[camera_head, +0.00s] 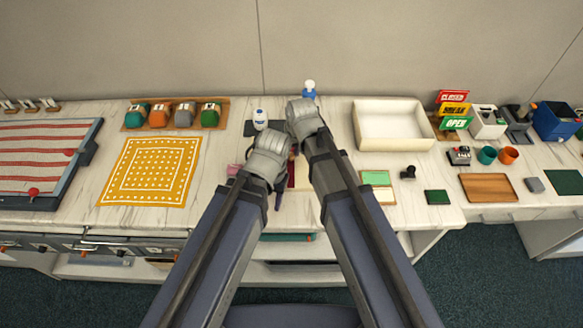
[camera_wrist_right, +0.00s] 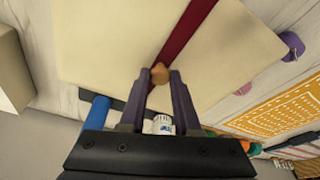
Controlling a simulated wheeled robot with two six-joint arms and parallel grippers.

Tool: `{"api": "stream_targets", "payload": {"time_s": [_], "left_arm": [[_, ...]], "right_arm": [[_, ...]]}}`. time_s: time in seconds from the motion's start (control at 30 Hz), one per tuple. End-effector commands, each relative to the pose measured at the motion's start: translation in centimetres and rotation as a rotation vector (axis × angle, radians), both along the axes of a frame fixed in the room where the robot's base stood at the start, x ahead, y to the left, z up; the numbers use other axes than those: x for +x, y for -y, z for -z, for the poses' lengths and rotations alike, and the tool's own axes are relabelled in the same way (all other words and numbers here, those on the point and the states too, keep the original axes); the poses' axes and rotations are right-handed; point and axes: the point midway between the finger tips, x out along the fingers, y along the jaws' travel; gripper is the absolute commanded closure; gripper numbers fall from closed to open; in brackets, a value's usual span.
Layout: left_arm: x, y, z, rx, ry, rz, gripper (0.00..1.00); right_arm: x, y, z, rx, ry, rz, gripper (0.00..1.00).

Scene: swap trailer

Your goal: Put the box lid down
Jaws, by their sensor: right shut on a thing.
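The box lid (camera_wrist_right: 120,45) is a cream square panel with a dark red stripe and a small tan knob (camera_wrist_right: 159,74). My right gripper (camera_wrist_right: 160,78) is shut on the knob, with the lid filling most of the right wrist view. In the head view my arms cover most of the lid, and a cream and red piece (camera_head: 303,173) shows between them. I cannot tell whether the lid touches anything below it. My left gripper (camera_head: 278,198) is low beside that piece, its jaws mostly hidden behind its wrist.
A shallow open cream tray (camera_head: 432,140) is to the right. A white bottle (camera_head: 260,119) and a blue bottle (camera_head: 310,91) stand behind my grippers. A yellow patterned mat (camera_head: 126,168) lies left. Green pads (camera_head: 377,178) and a small black object (camera_head: 408,173) lie right.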

Motion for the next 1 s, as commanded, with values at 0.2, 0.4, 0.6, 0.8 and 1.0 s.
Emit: {"api": "stream_targets", "payload": {"time_s": [0.2, 0.4, 0.6, 0.8, 1.0], "left_arm": [[0.0, 0.0, 0.5, 0.0, 0.0, 0.0, 0.5], [0.0, 0.0, 2.5, 0.0, 0.0, 0.0, 0.5], [0.0, 0.0, 4.3, 0.0, 0.0, 0.0, 0.5], [0.0, 0.0, 4.0, 0.0, 0.0, 0.0, 0.5], [0.0, 0.0, 4.5, 0.0, 0.0, 0.0, 0.5]], "right_arm": [[0.0, 0.0, 0.5, 0.0, 0.0, 0.0, 1.0], [0.0, 0.0, 2.5, 0.0, 0.0, 0.0, 1.0], [0.0, 0.0, 4.3, 0.0, 0.0, 0.0, 1.0], [0.0, 0.0, 4.0, 0.0, 0.0, 0.0, 1.0], [0.0, 0.0, 4.5, 0.0, 0.0, 0.0, 1.0]]}}
